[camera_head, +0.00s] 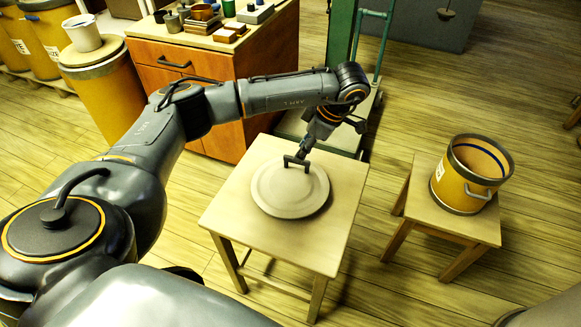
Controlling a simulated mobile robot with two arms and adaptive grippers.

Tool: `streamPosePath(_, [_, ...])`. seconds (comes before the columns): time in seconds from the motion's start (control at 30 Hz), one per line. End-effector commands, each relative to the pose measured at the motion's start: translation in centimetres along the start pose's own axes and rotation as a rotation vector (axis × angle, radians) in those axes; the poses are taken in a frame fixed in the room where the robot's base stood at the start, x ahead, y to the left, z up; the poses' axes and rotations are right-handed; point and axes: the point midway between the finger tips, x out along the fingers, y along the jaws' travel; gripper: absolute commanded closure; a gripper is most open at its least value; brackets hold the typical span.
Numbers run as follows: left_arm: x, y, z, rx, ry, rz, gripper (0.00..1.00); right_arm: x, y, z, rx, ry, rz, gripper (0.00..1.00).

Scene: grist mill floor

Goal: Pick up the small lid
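A round, flat beige lid (290,193) lies on a small square wooden table (322,235) in the middle of the head view. It has a dark bracket-shaped handle (289,162) on top. My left arm reaches in from the left and bends down over the table. My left gripper (304,151) points down at the handle and overlaps it in the picture. The fingers are small and dark against the handle, so I cannot tell whether they are closed on it. My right gripper is not in view.
A yellow open-topped tub (452,180) stands on a stool (427,208) to the right. An orange cabinet (240,75) with small items on top is behind. A yellow barrel (103,103) stands at left. A green post (341,32) rises behind the table.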

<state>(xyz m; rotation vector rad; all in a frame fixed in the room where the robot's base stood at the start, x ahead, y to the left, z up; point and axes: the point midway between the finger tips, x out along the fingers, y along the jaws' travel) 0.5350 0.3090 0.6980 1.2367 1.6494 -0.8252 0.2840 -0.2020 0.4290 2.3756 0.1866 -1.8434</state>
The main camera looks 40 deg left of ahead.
Motion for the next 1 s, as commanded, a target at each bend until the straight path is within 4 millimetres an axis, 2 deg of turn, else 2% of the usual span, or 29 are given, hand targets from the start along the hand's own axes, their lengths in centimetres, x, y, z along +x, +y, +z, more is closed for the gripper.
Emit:
streamPosePath(0.3, [4.5, -0.2, 0.1, -0.001, 0.001, -0.002, 0.62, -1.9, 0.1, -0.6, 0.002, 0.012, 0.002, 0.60])
streamPosePath(0.6, [5.1, -0.2, 0.1, 0.000, -0.001, 0.000, 0.62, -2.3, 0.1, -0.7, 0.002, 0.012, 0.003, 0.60])
streamPosePath(0.63, [5.0, -0.2, 0.1, 0.000, -0.001, 0.000, 0.64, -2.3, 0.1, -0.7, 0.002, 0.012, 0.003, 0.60])
streamPosePath(0.67, [5.0, -0.2, 0.1, 0.000, -0.001, 0.000, 0.70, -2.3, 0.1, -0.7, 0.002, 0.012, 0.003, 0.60])
streamPosePath(0.8, [5.0, -0.2, 0.1, 0.000, -0.001, 0.000, 0.99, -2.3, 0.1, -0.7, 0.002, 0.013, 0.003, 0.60])
streamPosePath(1.0, [5.0, -0.2, 0.1, 0.000, -0.001, 0.000, 1.00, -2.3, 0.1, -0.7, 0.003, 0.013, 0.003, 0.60])
